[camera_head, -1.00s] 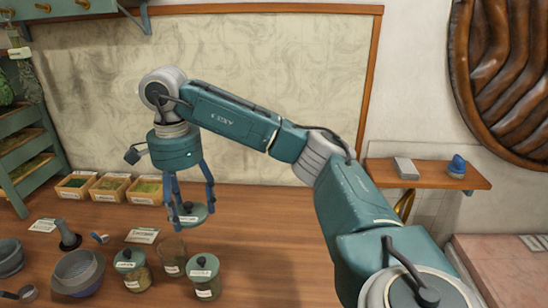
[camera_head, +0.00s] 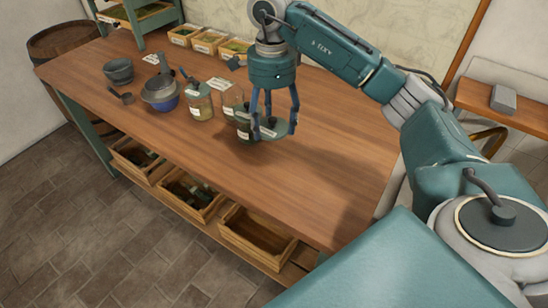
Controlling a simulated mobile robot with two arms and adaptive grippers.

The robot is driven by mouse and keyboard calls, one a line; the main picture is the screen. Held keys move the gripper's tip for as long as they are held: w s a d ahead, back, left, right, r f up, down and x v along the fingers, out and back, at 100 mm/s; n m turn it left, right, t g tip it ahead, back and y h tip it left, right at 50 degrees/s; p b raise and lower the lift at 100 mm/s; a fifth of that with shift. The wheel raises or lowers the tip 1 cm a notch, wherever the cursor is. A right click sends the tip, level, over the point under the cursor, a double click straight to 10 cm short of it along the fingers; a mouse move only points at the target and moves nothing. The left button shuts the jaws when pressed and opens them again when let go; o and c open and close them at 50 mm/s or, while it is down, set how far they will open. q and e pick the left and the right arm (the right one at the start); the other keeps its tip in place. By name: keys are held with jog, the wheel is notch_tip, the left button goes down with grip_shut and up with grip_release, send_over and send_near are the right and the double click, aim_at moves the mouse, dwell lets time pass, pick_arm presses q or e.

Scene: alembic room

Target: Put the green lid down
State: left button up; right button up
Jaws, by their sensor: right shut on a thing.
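The green lid (camera_head: 272,131) is a dark green disc with a knob. My right gripper (camera_head: 275,127) points down and is shut on it, with its fingers around the lid. The lid is low over the wooden table (camera_head: 330,150); I cannot tell whether it touches the top. An uncovered glass jar (camera_head: 231,97) stands to the left of the gripper. Another jar (camera_head: 243,129) is close behind the lid, partly hidden by a finger. A jar with a green lid on it (camera_head: 201,103) stands further left. My left gripper is not in view.
The table's right and front parts are clear. Wooden crates (camera_head: 258,243) sit below. A barrel (camera_head: 65,42) stands at the left.

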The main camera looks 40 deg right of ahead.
jog(key=p, duration=0.1)
send_over(273, 165)
notch_tip(273, 165, down, 7)
jog(key=shift+d+f, duration=0.1)
jog(key=shift+f, duration=0.6)
notch_tip(273, 165, down, 3)
jog(key=shift+f+p, duration=0.2)
jog(key=shift+p, duration=0.2)
jog(key=shift+f, duration=0.5)
jog(key=o, duration=1)
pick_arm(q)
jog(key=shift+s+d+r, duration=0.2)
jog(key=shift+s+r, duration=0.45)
pick_arm(e)
jog(key=shift+o, duration=0.2)
jog(key=shift+r, duration=0.15)
